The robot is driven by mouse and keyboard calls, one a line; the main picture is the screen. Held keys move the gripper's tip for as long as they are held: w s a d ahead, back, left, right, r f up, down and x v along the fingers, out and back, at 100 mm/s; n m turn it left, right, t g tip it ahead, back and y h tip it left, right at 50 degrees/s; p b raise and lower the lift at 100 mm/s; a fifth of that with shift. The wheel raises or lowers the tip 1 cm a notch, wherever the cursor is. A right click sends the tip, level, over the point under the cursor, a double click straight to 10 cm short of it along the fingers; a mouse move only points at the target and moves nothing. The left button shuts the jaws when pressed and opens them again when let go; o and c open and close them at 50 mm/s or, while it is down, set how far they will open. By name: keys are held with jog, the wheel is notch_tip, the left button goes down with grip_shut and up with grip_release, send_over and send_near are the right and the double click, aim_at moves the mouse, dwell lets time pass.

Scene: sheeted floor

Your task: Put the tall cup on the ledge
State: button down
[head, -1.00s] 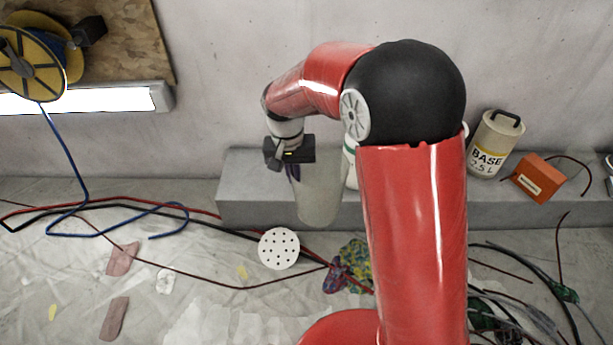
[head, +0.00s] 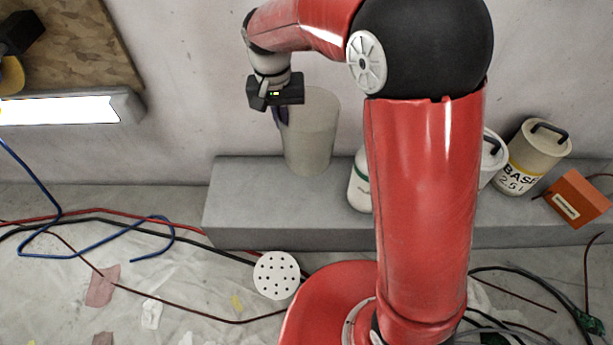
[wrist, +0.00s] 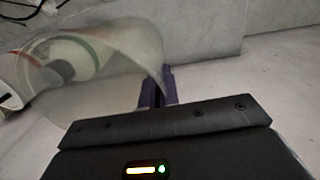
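The tall cup (head: 318,135) is a grey, see-through tumbler, close to upright in the head view. Its base shows against the back of the grey ledge (head: 265,205); I cannot tell whether it touches the ledge top. My gripper (head: 281,115) is at the cup's left side, near the rim, with its dark purple fingers shut on the wall. In the wrist view the cup (wrist: 120,50) fills the upper left, and the fingers (wrist: 157,88) meet at its edge. Part of the finger contact is hidden.
On the ledge stand a white bottle (head: 359,185), partly behind my arm, a white container (head: 490,158), a BASE tin (head: 534,157) and an orange box (head: 577,198). The ledge's left part is clear. A white perforated disc (head: 276,275) and cables (head: 100,215) are on the floor.

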notch_tip(320, 180, down, 20)
jog(key=b, duration=0.2)
jog(key=shift+w+b, duration=0.3)
jog(key=shift+b, duration=0.05)
jog(key=shift+f, duration=0.1)
jog(key=c, duration=2)
grip_release()
jog(key=shift+c, duration=0.2)
jog(key=o, duration=0.4)
notch_tip(320, 180, up, 12)
jog(key=p, duration=0.1)
jog(key=shift+a+r+p, duration=0.25)
jog(key=shift+a+p, duration=0.05)
